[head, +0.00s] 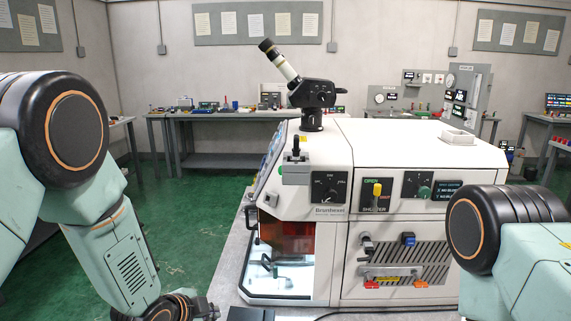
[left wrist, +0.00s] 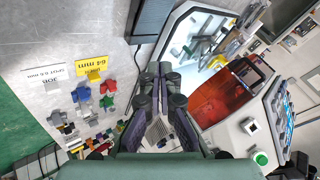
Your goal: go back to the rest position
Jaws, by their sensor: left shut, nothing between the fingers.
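My left arm comes in from the left in the head view, and its wrist end (head: 180,307) is cut off by the bottom edge. In the left wrist view my left gripper (left wrist: 164,72) is shut and empty, its fingers together above the bench. My right arm shows at the right of the head view, but its gripper is outside the picture. The white machine (head: 400,140) stands in front of me, with an eyepiece scope (head: 318,95) on top. Its orange window (left wrist: 226,97) is right of my left gripper in the left wrist view.
The grey bench (left wrist: 60,108) carries several small coloured parts (left wrist: 84,94) and a yellow label (left wrist: 90,65) left of the gripper. A dark flat panel (left wrist: 150,18) lies beyond the fingers. Workbenches (head: 225,114) line the back wall. Green floor (head: 185,190) is clear left of the machine.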

